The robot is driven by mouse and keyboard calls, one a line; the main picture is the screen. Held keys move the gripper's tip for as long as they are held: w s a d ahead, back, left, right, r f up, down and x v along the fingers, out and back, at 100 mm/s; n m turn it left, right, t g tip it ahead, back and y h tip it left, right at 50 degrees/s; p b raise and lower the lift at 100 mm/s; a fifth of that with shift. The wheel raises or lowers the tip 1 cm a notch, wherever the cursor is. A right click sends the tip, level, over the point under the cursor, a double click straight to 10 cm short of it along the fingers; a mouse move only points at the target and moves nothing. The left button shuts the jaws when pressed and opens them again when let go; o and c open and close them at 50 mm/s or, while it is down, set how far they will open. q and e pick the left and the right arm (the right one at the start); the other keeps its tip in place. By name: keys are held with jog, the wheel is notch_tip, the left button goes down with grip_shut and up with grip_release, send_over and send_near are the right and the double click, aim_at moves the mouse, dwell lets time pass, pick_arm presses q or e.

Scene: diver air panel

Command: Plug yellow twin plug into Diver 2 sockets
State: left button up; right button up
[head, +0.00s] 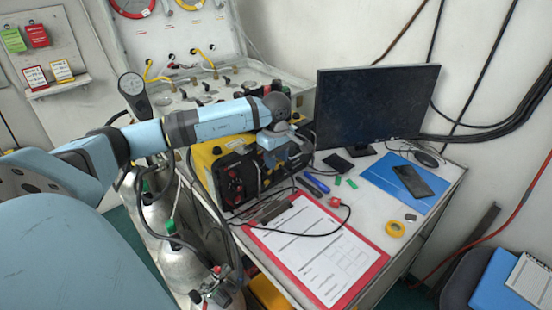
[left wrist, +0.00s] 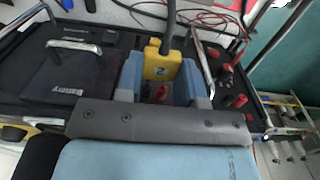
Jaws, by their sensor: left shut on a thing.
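My left gripper (head: 282,150) reaches over the yellow and black air-panel box (head: 207,157) on the table. In the left wrist view its blue fingers (left wrist: 162,84) are shut on the yellow twin plug (left wrist: 160,63), which bears a dark mark like a 2 and has a dark cable rising from it. The plug is hidden in the head view. A red socket (left wrist: 162,93) shows between the fingers just below the plug; I cannot tell whether they touch. More red sockets (left wrist: 238,100) lie to the right on the black panel. Their labels are unreadable. My right gripper is not in view.
A monitor (head: 375,105) stands right of the box. A red clipboard (head: 372,262), pens, a yellow tape roll (head: 395,229) and a blue folder (head: 384,176) lie on the table. Gas cylinders (head: 158,212) stand at the left front. A loose black cable crosses the clipboard.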

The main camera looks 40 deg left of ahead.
pick_arm(q)
jog(key=shift+a+b, duration=0.6)
jog(key=shift+a, duration=0.15)
dwell(1.7)
